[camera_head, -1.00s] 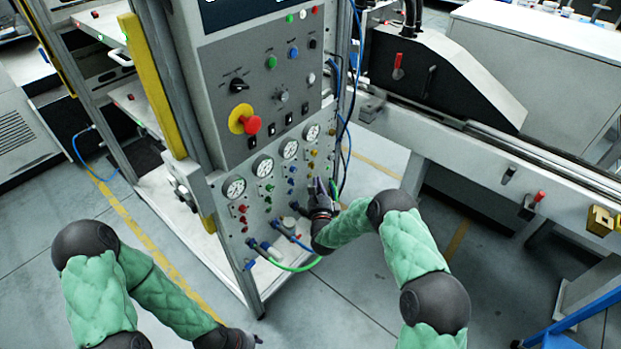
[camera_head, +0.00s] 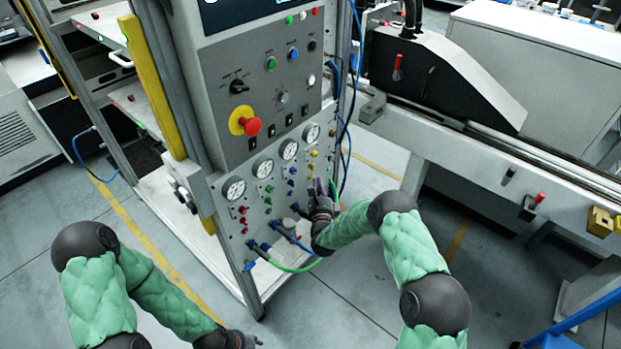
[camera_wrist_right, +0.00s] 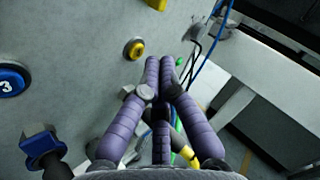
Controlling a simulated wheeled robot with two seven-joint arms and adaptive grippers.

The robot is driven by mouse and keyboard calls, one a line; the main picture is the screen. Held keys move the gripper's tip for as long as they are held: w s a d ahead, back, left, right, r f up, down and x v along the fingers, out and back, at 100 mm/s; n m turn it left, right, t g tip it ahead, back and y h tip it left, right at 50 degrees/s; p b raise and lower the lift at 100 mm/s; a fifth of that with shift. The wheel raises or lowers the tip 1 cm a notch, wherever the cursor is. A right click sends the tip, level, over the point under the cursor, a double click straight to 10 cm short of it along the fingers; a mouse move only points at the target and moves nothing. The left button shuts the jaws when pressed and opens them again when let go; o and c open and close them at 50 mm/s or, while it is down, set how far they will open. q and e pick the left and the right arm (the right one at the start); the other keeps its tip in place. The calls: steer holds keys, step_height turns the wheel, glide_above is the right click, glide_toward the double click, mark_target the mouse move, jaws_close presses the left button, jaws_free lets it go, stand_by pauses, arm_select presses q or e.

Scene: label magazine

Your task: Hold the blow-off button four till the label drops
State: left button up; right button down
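My right gripper (camera_head: 318,187) is in front of the lower right part of the panel (camera_head: 232,200). In the right wrist view its purple fingers (camera_wrist_right: 160,62) are closed together and point toward the panel, with nothing visibly between them. A yellow button (camera_wrist_right: 134,48) sits just left of and above the fingertips, apart from them in the picture. No number is readable on it. A blue button (camera_wrist_right: 10,79) marked 3 is farther left. My left gripper (camera_head: 250,340) is low in the head view, away from the panel; its fingers are too small to judge. I cannot make out any label.
Several gauges (camera_head: 263,166) sit above coloured button columns. A red emergency stop (camera_head: 252,126) is higher up. Hoses, one green (camera_head: 295,268), hang near the right gripper. A machine rail (camera_head: 450,140) stands to the right. The floor in front is clear.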

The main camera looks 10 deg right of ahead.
stand_by(0.3)
steer(key=shift+w+a+b, duration=0.25)
steer(key=shift+w+b, duration=0.1)
steer(key=shift+b, duration=0.15)
steer(key=shift+w+a+b, duration=0.2)
steer(key=shift+w+b, duration=0.1)
steer(key=shift+b, duration=0.05)
stand_by(0.6)
steer(key=shift+s, duration=0.1)
stand_by(1.5)
steer(key=shift+s+d, duration=0.45)
steer(key=shift+s, duration=0.1)
steer(key=s+d, duration=0.1)
steer(key=s, duration=0.1)
steer(key=s+d, duration=0.2)
stand_by(0.5)
stand_by(0.4)
